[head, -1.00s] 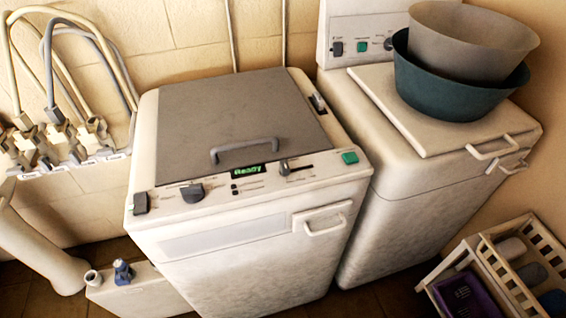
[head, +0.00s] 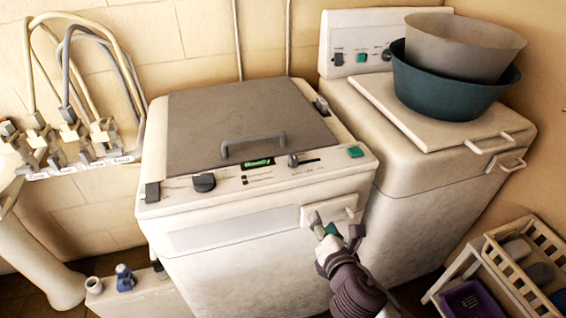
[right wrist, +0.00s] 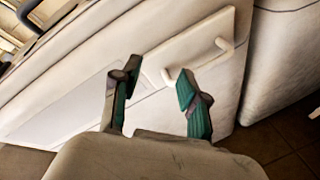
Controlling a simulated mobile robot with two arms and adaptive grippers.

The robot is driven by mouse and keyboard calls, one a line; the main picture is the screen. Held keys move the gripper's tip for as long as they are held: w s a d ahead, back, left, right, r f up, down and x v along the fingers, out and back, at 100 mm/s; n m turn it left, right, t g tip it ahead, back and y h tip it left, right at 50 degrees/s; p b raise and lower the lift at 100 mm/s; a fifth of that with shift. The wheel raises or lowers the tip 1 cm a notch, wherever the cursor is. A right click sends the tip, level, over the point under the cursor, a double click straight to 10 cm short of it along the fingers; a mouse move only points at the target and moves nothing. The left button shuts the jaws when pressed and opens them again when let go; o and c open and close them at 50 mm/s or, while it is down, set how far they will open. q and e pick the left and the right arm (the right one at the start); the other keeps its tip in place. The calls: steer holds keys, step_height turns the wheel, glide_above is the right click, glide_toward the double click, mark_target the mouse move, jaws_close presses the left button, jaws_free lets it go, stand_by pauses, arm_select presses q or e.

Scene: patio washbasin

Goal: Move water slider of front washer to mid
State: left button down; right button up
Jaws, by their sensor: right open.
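The front washer (head: 250,255) is off-white with a grey lid. Its front panel carries a small slider (head: 293,161) in a dark slot, right of a lit green display (head: 257,163). The slider's knob sits at the left end of the slot. My right gripper (head: 333,226) is open and empty in front of the washer's front face, below and right of the slider, near a pull handle. In the right wrist view, my right gripper (right wrist: 158,76) spreads its fingers before the handle plate (right wrist: 195,45); the slider is not visible there. My left gripper is not in view.
The panel also has a dark knob (head: 204,182) and a green button (head: 355,151). A second washer (head: 400,190) stands behind right, with stacked basins (head: 455,90) on top. A slatted rack (head: 510,270) is at lower right. Taps and hoses (head: 75,145) are at left.

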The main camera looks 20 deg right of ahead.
mark_target(296, 161)
step_height(296, 161, up, 10)
steer(key=a+n+t+y, duration=0.2)
steer(key=a+n+t, duration=0.15)
steer(key=n, duration=0.65)
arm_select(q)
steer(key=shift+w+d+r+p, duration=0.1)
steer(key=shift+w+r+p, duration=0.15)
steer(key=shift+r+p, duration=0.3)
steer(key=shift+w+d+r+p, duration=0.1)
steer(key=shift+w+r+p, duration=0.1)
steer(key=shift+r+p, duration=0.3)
arm_select(e)
steer(key=shift+t, duration=0.25)
steer(key=w, duration=1.4)
steer(key=shift+w+d+f, duration=0.15)
steer(key=shift+w+f, duration=0.1)
steer(key=shift+f, duration=0.05)
steer(key=shift+c, duration=0.2)
jaws_close()
